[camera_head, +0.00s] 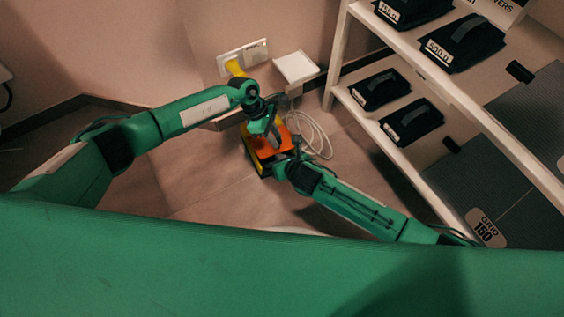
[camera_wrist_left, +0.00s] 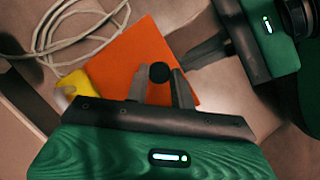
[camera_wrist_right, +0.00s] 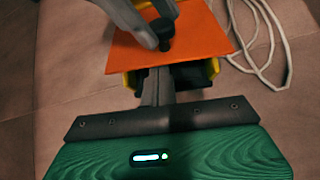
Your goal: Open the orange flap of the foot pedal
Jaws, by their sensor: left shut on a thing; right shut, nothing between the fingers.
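The foot pedal (camera_head: 251,152) stands on the floor, with a yellow and black body and an orange flap (camera_head: 262,147) on top. The flap also shows in the left wrist view (camera_wrist_left: 120,60) and the right wrist view (camera_wrist_right: 195,45). A black knob (camera_wrist_right: 163,27) stands up from the flap. My left gripper (camera_wrist_left: 161,76) is shut on this knob. My right gripper (camera_wrist_right: 160,75) is shut and empty, its fingertips at the flap's near edge, in front of the dark pedal body. The flap stands apart from the body along this edge; the hinge is hidden.
A pale cable (camera_head: 315,135) loops on the floor beside the pedal. A wall socket plate (camera_head: 243,57) and a white box (camera_head: 296,67) are behind it. A white shelf rack (camera_head: 450,95) with black bags stands close on the right. The floor at left is clear.

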